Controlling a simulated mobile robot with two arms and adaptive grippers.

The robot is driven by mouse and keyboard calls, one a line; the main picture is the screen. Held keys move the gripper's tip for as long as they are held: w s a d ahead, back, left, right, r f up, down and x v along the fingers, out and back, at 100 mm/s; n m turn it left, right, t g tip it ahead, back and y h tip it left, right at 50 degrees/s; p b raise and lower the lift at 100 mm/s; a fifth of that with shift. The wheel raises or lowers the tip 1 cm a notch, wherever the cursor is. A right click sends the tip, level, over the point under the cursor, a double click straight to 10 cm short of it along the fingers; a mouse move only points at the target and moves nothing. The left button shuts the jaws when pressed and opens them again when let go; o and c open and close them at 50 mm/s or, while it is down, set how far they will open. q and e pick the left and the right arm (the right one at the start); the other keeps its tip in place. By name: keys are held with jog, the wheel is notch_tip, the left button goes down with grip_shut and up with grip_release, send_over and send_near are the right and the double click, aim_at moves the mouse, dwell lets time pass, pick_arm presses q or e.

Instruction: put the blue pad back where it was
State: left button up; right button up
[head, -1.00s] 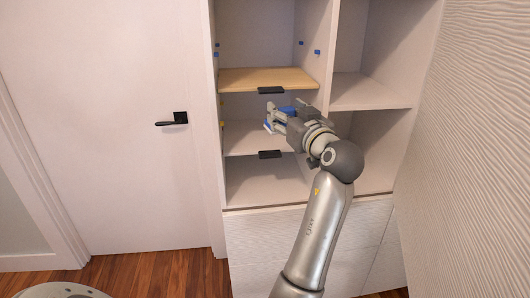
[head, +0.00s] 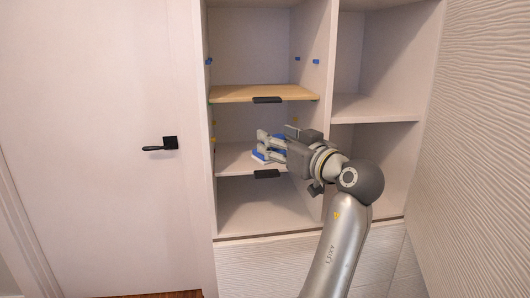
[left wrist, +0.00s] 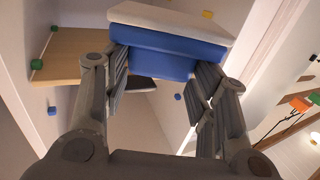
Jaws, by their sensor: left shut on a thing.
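The blue pad (head: 269,153) has a white layer on one face. It is held at the cabinet's middle compartment, between the wooden shelf (head: 235,94) and the white shelf (head: 232,162). My left gripper (head: 272,146) is shut on it. In the left wrist view the blue pad (left wrist: 165,58) sits between the two fingers of my left gripper (left wrist: 162,75), its pale layer towards the top of the picture. In the head view the fingers hide part of the pad, and I cannot tell whether it touches the white shelf. My right gripper is not in view.
Black pieces sit at the front edges of the wooden shelf (head: 267,100) and white shelf (head: 266,174). The cabinet's upright divider (head: 326,60) is close to my arm. A door with a black handle (head: 160,145) stands left. The bottom compartment (head: 255,208) looks empty.

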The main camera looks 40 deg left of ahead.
pick_arm(q)
jog(key=w+a, duration=0.3)
jog(key=w+a+f, duration=0.1)
jog(key=w+a, duration=0.3)
jog(key=w+a+f, duration=0.1)
jog(key=w+a, duration=0.2)
jog(key=a, duration=0.1)
jog(key=shift+w+a+f+p, duration=0.1)
jog(key=shift+w+p, duration=0.25)
jog(key=shift+p, duration=0.05)
jog(key=shift+f, duration=0.9)
notch_tip(320, 180, down, 3)
jog(key=shift+w+a, duration=0.1)
jog(key=shift+f, duration=0.1)
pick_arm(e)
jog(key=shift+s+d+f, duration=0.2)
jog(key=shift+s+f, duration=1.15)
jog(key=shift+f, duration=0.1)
pick_arm(q)
jog(key=shift+f, duration=0.1)
jog(key=o, duration=0.9)
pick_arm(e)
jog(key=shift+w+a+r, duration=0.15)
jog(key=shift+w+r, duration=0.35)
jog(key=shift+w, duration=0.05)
